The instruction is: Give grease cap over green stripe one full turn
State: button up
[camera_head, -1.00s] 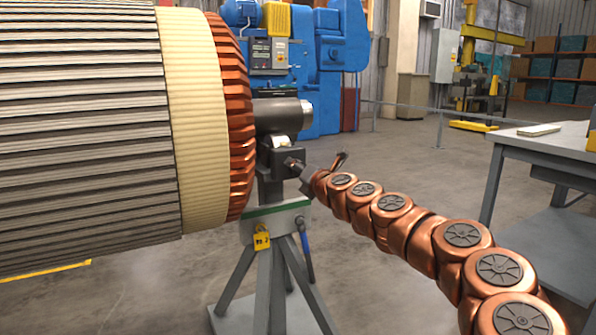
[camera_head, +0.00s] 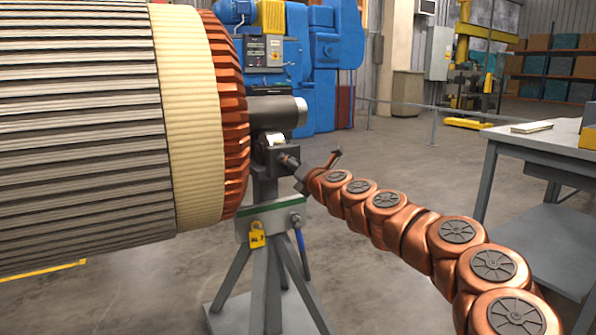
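The rotor stand (camera_head: 268,270) carries a green stripe (camera_head: 270,211) along its top plate. Above the stripe is a dark bearing block (camera_head: 270,155) under the rotor's shaft end. A small dark cap-like fitting (camera_head: 288,160) sticks out from the block's right side, partly hidden by my gripper. My gripper (camera_head: 301,176) is at the end of my copper-coloured arm, right at the fitting's outer side. Whether it touches or grips the fitting is too small to tell. A thin piece (camera_head: 334,158) sticks up behind my gripper's end.
The large rotor (camera_head: 85,130) fills the left side, with its copper ring (camera_head: 230,110) close to the block. A yellow tag (camera_head: 257,235) and a blue handle (camera_head: 301,245) hang from the stand plate. A grey table (camera_head: 540,145) stands right; the floor between is clear.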

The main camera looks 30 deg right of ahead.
jog(key=s+a, duration=0.1)
jog(key=s, duration=1.1)
dwell(0.4)
dwell(0.3)
